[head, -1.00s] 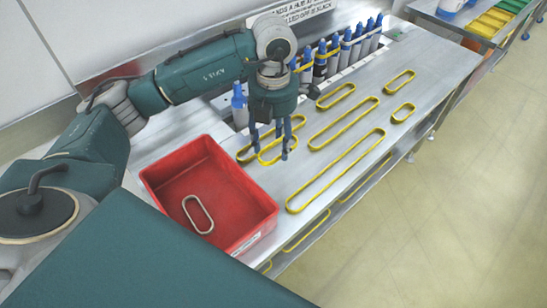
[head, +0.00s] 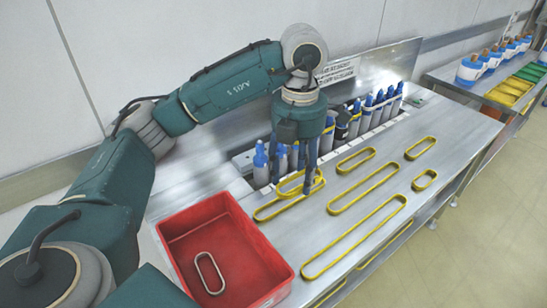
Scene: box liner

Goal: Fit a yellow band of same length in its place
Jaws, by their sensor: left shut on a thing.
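My left gripper (head: 312,184) points down over the near part of the metal table, shut on a small yellow band (head: 288,185). The held band overlaps a longer yellow band (head: 270,217) in the picture; its exact height is unclear. Other yellow bands of several lengths lie flat to the right: a short one (head: 424,188), two medium ones (head: 356,168) (head: 420,157), a long one (head: 345,211) and the longest (head: 320,275). Behind the gripper is a row of grey, blue-topped rollers (head: 366,120), some with yellow bands around them. My right gripper is out of view.
A red bin (head: 285,268) with a whitish band (head: 211,272) inside stands at the table's near left. A sign (head: 338,72) is on the back panel. Another table with blue-and-white containers (head: 470,70) and coloured trays (head: 510,88) stands beyond, right.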

